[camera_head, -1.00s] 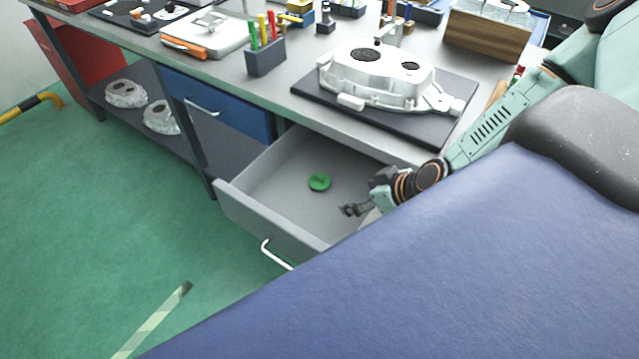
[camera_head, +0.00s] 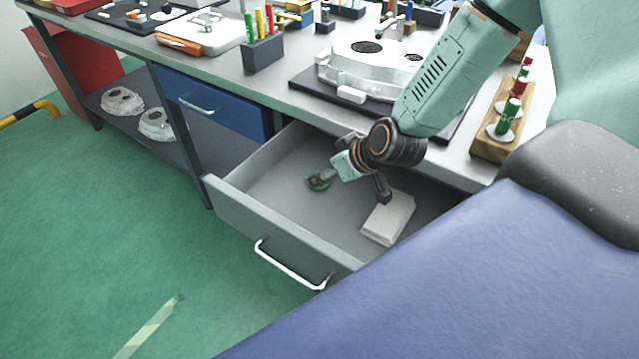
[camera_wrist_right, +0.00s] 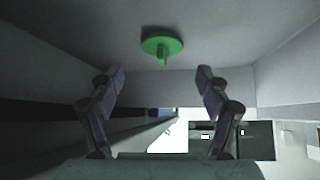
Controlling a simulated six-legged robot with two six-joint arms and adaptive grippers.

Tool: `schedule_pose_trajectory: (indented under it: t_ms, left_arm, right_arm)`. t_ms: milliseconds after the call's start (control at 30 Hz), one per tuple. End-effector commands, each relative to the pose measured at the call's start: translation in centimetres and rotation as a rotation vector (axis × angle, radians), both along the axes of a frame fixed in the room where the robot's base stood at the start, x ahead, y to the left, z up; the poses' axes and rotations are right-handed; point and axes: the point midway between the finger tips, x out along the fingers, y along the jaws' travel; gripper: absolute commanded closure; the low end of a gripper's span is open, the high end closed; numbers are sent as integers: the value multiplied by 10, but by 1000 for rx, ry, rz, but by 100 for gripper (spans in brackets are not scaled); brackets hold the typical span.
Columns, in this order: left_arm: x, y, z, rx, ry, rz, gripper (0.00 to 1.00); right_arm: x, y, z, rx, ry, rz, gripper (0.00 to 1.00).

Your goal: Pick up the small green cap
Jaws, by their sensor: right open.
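The small green cap (camera_head: 319,186) lies on the floor of the open grey drawer (camera_head: 240,207). In the head view my right gripper (camera_head: 320,177) is over the cap and partly hides it. In the right wrist view the cap (camera_wrist_right: 175,46) is a round green disc with a short stem, lying beyond the fingertips. My right gripper (camera_wrist_right: 160,72) is open there, its two fingers apart with nothing between them. Whether a fingertip touches the cap cannot be told. My left gripper is not in view.
A white block (camera_head: 388,219) lies in the drawer beside my right wrist. The drawer walls stand close around the gripper. Above are the workbench with a large casting (camera_head: 365,66) on a dark mat and a wooden rack (camera_head: 487,145) with green and red pieces.

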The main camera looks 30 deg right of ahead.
Motion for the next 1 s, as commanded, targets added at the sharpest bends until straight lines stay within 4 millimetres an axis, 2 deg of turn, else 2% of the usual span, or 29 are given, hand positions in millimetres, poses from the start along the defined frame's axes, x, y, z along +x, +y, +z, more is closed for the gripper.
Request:
schedule_pose_trajectory:
  t_ms: [33,300,700,1000]
  left_arm:
    - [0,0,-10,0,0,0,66]
    - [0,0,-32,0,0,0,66]
    - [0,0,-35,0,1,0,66]
    - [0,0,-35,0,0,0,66]
  right_arm:
    - [3,1,-10,-4,2,4,24]
    - [21,5,-31,-3,1,3,24]
    - [27,6,-35,0,2,1,24]
    - [27,6,-35,0,2,1,47]
